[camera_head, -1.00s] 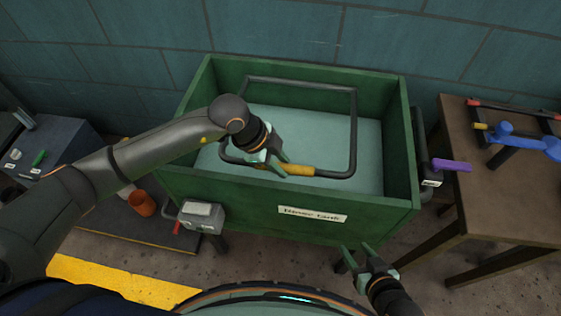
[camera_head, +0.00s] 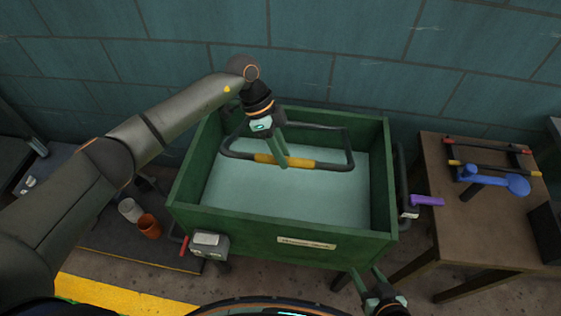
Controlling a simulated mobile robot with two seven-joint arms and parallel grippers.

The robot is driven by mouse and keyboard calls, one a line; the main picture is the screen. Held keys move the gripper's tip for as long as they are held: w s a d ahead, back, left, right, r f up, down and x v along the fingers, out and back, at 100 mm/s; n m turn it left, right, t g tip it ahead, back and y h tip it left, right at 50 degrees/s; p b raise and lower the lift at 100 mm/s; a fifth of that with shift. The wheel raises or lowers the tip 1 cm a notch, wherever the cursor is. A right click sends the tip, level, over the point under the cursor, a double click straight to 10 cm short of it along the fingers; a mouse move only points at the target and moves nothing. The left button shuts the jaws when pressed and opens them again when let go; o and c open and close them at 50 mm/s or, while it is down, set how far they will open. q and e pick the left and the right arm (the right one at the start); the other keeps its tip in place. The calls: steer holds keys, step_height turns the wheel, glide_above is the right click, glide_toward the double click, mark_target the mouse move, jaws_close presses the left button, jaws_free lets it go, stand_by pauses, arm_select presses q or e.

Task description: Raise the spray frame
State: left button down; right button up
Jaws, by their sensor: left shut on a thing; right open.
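The spray frame (camera_head: 335,165) is a dark tube loop with a yellow grip section (camera_head: 300,164) on its front bar. It is tilted, with its front bar raised above the pale floor of the green rinse tank (camera_head: 245,222). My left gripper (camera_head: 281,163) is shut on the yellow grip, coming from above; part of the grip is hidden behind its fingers. My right gripper (camera_head: 366,284) is open and empty, low in front of the tank's right front corner.
A grey box with a red lever (camera_head: 209,245) is on the tank's front left. A purple handle (camera_head: 428,201) sticks out at the tank's right side. A brown table (camera_head: 470,225) at right bears a blue tool (camera_head: 490,177). An orange cup (camera_head: 149,227) and a white cup (camera_head: 130,209) stand at left.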

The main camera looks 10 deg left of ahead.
arm_select(q)
steer(key=shift+w+a+r+p, duration=0.15)
steer(key=shift+w+r+p, duration=0.2)
steer(key=shift+w+r, duration=0.8)
steer(key=shift+s, duration=0.1)
steer(key=c, duration=1.1)
jaws_free()
steer(key=o, duration=0.5)
steer(key=shift+f, duration=0.1)
steer(key=shift+c, duration=0.2)
steer(key=b+v, duration=0.1)
steer(key=v, duration=1.1)
steer(key=shift+r, duration=0.3)
steer(key=shift+c, duration=0.2)
